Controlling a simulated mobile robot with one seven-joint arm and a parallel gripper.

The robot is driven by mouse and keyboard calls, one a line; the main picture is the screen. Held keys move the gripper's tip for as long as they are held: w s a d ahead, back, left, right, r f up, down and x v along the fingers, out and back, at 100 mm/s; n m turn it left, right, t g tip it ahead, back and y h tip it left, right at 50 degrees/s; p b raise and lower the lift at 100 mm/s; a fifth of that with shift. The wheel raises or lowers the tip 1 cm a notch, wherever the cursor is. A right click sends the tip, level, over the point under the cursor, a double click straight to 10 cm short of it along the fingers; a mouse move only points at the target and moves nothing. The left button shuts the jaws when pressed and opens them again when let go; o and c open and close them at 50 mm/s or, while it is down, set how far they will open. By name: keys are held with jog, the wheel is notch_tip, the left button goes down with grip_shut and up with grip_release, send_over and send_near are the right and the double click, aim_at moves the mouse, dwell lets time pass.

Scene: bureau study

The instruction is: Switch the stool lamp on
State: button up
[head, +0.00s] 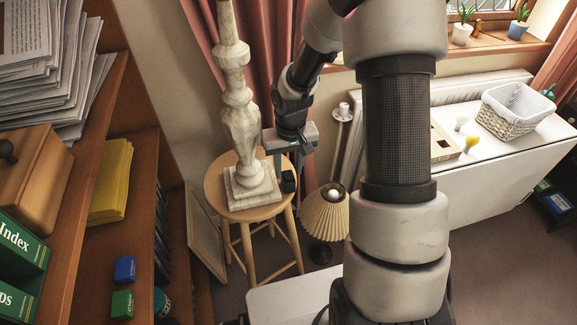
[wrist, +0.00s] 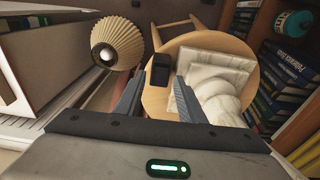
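The round wooden stool (head: 214,186) stands by the wall and carries the stool lamp, a pale marble column (head: 241,130) on a square base. The lamp's top is out of frame, so I cannot tell whether it is lit. A small black box (head: 288,181), which looks like a switch, lies on the stool right of the lamp base. In the wrist view the black box (wrist: 160,70) lies just beyond the fingertips, beside the marble base (wrist: 215,80). My gripper (head: 291,163) is above the stool's right side. In the wrist view my gripper (wrist: 155,85) is open and empty.
A pleated-shade lamp (head: 325,213) with a visible bulb stands right of the stool. Bookshelves (head: 150,180) are at left. A white table (head: 500,150) at right holds a wicker basket (head: 513,110) and bulbs. Pink curtains hang behind the lamp.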

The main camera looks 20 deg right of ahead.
notch_tip(320, 180, up, 17)
jog(key=s+p, duration=0.1)
jog(key=p, duration=0.2)
jog(key=shift+s+r, duration=0.15)
jog(key=shift+s, duration=0.2)
dwell(0.4)
jog(key=s+r+t+p, duration=0.2)
jog(key=s+r+p, duration=0.3)
jog(key=s+r, duration=0.4)
jog(key=s+a+r+t+p, duration=0.1)
jog(key=s+r+p, duration=0.4)
jog(key=s+r, duration=0.5)
notch_tip(320, 180, up, 6)
jog(key=shift+a+f+t+p, duration=0.15)
jog(key=shift+t+p, duration=0.2)
jog(key=shift+t, duration=0.35)
